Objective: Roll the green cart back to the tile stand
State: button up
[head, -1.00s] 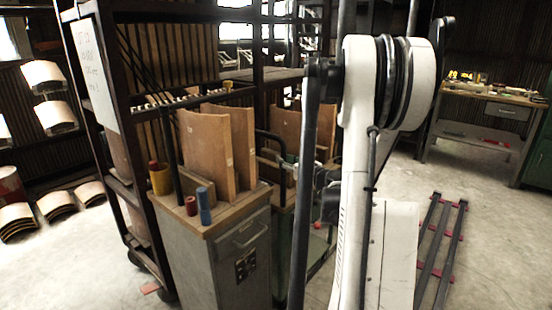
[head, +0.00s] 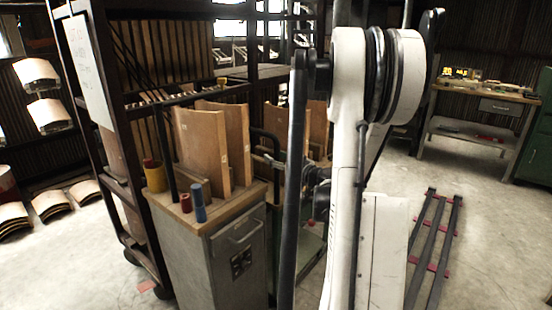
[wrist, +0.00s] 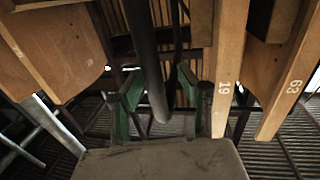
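The green cart (head: 313,247) stands behind a grey cabinet in the head view; its green base and a dark bent handle (head: 262,136) show in part, with upright wooden boards (head: 318,118) above it. My gripper (head: 312,183) is a dark shape beside the cart, mostly hidden by my white arm. In the wrist view a dark bar (wrist: 148,60) runs down between two green upright parts (wrist: 122,104) above a grey-brown plate. Curved pale tiles (head: 36,72) stand in a dark holder at far left.
The grey cabinet (head: 225,262) with boards and coloured rolls (head: 199,203) is close in front of the cart. A dark tall rack (head: 98,130) stands to its left. Dark rails with red crosspieces (head: 432,250) lie on the floor at right. A workbench (head: 480,95) stands behind open floor.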

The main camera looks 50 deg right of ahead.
jog(key=shift+s, duration=0.1)
jog(key=s+a, duration=0.2)
jog(key=s, duration=0.9)
jog(key=shift+s+a, duration=0.2)
jog(key=shift+s, duration=0.1)
jog(key=w+a+r+n+g+y+p, duration=0.1)
jog(key=w+a+g, duration=0.1)
jog(key=a, duration=0.7)
jog(key=w+a+r+n+g+y+p, duration=0.1)
jog(key=w+a, duration=0.3)
jog(key=a, duration=0.5)
jog(key=w+a+r+n+g+y+p, duration=0.1)
jog(key=w+a+g+y+p, duration=0.1)
jog(key=a, duration=0.7)
jog(key=shift+w+a+g+y, duration=0.2)
jog(key=shift+w+g+y, duration=0.5)
jog(key=shift+w+g, duration=0.35)
jog(key=s+a+r+g+h+p, duration=0.1)
jog(key=s+a+r+p, duration=0.2)
jog(key=s+a, duration=0.4)
jog(key=s+a+r+g+h+p, duration=0.1)
jog(key=s+a+r+g+p, duration=0.1)
jog(key=s+a, duration=0.6)
jog(key=a+r+p, duration=0.1)
jog(key=a, duration=0.6)
jog(key=shift+s+r+m, duration=0.15)
jog(key=shift+r+m, duration=0.05)
jog(key=shift+m, duration=0.2)
